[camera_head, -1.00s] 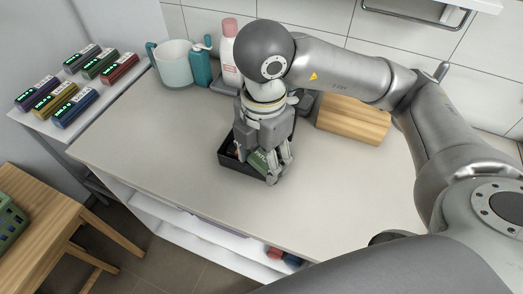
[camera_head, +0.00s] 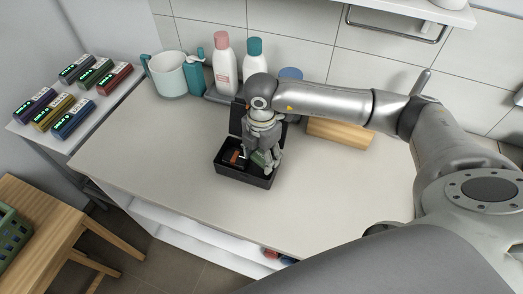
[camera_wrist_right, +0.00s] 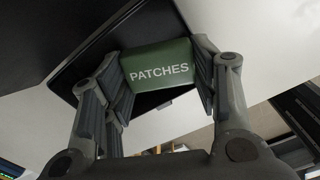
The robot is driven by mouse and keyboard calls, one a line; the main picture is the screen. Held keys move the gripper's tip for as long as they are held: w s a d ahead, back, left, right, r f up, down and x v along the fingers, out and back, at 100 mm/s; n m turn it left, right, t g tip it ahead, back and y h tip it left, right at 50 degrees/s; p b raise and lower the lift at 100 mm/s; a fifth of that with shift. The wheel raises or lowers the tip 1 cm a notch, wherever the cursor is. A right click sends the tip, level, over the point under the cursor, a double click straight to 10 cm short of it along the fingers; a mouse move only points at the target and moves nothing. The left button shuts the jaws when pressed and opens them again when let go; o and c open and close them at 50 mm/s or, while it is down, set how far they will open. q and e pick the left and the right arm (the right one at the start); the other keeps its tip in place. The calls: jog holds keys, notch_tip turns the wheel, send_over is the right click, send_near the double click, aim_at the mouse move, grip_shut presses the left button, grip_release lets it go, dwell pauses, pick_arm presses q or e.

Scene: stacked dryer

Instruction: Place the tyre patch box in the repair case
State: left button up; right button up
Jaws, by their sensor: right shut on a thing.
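The tyre patch box is green with white lettering "PATCHES" (camera_wrist_right: 160,72) in the right wrist view. My right gripper (camera_wrist_right: 162,85) is shut on it, with fingers at both sides. In the head view the right gripper (camera_head: 262,163) points down at the right part of the open black repair case (camera_head: 232,174), and the green box (camera_head: 258,158) shows between its fingers. Whether the box touches the case floor cannot be told. An orange and dark item (camera_head: 235,157) lies in the left part of the case. The raised lid is partly hidden by my arm. My left gripper is not in view.
A wooden block (camera_head: 340,133) lies behind my right forearm. A mug (camera_head: 168,75), a teal dispenser (camera_head: 195,74) and bottles (camera_head: 226,64) stand along the back. Several labelled boxes (camera_head: 72,118) lie on a left side shelf. The counter front and left are clear.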

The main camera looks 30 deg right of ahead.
jog(key=shift+f, duration=0.1)
jog(key=shift+s+f+b, duration=0.1)
jog(key=shift+f+b, duration=0.55)
jog(key=shift+b, duration=0.1)
jog(key=shift+s, duration=0.1)
jog(key=o, duration=0.8)
jog(key=shift+o, duration=0.2)
jog(key=shift+w, duration=0.2)
